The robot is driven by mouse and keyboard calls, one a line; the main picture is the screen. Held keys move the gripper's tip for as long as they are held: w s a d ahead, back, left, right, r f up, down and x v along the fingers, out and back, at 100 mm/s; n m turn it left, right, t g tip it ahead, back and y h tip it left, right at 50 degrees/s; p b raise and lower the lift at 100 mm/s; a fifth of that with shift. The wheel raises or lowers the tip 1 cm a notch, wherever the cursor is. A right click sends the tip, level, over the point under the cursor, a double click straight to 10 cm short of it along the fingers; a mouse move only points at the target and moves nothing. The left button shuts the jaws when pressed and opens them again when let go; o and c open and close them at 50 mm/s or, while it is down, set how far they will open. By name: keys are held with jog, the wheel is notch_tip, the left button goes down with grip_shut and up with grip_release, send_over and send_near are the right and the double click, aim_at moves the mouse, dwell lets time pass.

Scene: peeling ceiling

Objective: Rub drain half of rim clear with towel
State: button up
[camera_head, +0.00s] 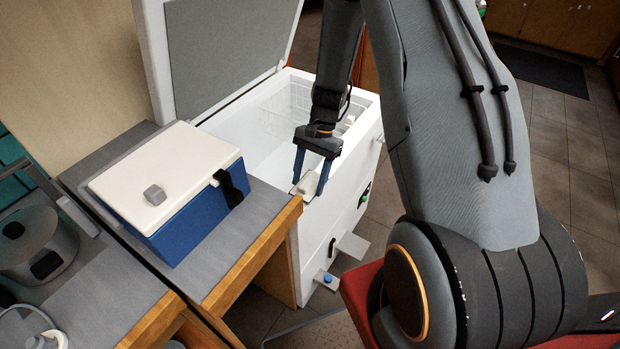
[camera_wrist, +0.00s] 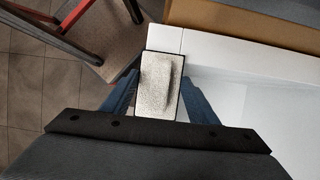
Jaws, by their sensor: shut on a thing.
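My gripper (camera_head: 311,178) is shut on a folded pale towel (camera_head: 305,185), one blue finger on each side of it. In the wrist view the towel (camera_wrist: 162,84) shows as a speckled grey-white block with a raised middle ridge and a dark edge. It is over the near-left corner of the white rim (camera_wrist: 215,45) of an open chest freezer (camera_head: 338,210). I cannot tell whether it touches the rim. A small outlet with a blue knob (camera_head: 328,278) is low on the freezer's front. No clear dirt shows on the visible rim; the towel hides part.
The freezer lid (camera_head: 225,45) stands open at the back. A blue cooler with a white lid (camera_head: 165,175) is on the wood-edged grey counter (camera_head: 255,205) close to the left. A red-framed stool or cart (camera_wrist: 85,20) stands on the tiled floor.

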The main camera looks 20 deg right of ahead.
aim_at(302, 188)
jog(key=shift+s+a+p, duration=0.25)
jog(key=shift+s+a, duration=0.35)
jog(key=shift+a, duration=0.15)
jog(key=shift+s+a+p, duration=0.2)
jog(key=shift+s+a, duration=0.35)
jog(key=shift+a, duration=0.2)
jog(key=shift+r+p, duration=2.35)
jog(key=shift+r, duration=1.2)
